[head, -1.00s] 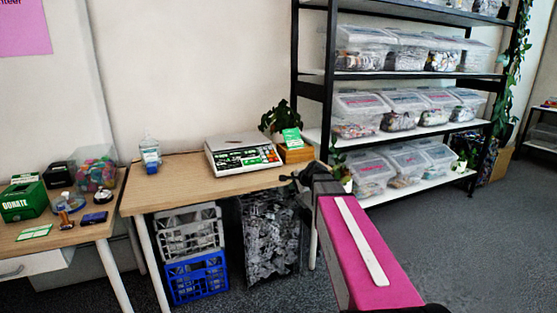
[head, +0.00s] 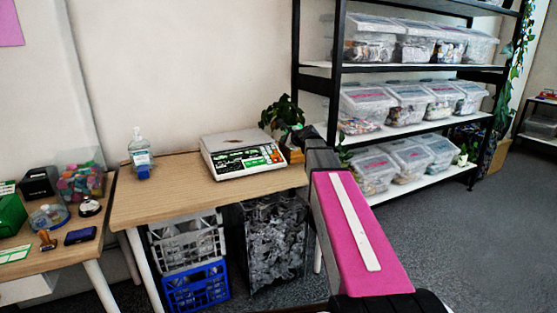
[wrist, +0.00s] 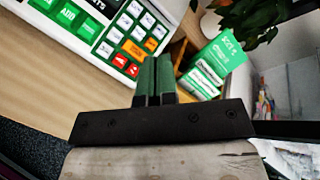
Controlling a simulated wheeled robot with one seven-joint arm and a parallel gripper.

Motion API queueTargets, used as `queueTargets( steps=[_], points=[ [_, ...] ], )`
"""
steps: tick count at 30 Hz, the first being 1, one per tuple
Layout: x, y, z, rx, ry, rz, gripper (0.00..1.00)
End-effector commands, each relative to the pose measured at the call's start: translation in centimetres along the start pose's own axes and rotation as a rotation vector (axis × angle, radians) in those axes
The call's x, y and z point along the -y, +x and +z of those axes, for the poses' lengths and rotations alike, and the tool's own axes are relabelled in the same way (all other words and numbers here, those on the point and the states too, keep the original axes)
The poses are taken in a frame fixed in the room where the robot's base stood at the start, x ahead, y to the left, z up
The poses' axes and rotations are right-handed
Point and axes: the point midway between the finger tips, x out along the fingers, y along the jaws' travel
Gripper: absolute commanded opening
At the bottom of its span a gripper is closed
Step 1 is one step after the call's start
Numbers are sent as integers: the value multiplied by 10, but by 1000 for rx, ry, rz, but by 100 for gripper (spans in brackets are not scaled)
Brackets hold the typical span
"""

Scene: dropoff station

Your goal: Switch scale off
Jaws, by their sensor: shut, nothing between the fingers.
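The scale (head: 242,155) is white with a flat top plate and a dark front panel of green, white and orange keys. It stands on the wooden table (head: 150,205). In the wrist view the scale's key panel (wrist: 118,30) is at the upper left, with two red keys at its lower right corner. My gripper (wrist: 154,60) is shut and empty, its fingertips just right of those red keys in the picture. I cannot tell whether they touch the scale. In the head view my gripper is at the scale's right, largely hidden by my arm.
A potted plant (head: 283,112) and a wooden holder with green cards (wrist: 215,60) stand close to the gripper's right. A sanitizer bottle (head: 140,155) is left of the scale. Crates (head: 195,285) are under the table. A shelf with clear boxes (head: 408,105) stands right.

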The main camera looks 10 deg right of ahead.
Motion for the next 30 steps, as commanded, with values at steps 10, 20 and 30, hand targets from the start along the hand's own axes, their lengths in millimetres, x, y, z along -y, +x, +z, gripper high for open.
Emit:
queueTargets(
  steps=[10,20,30],
  points=[
    [-5,7,-5,0,0,1,0],
    [-25,36,-26,-1,0,1,0],
    [-42,58,-42,0,-2,2,0]
  ],
)
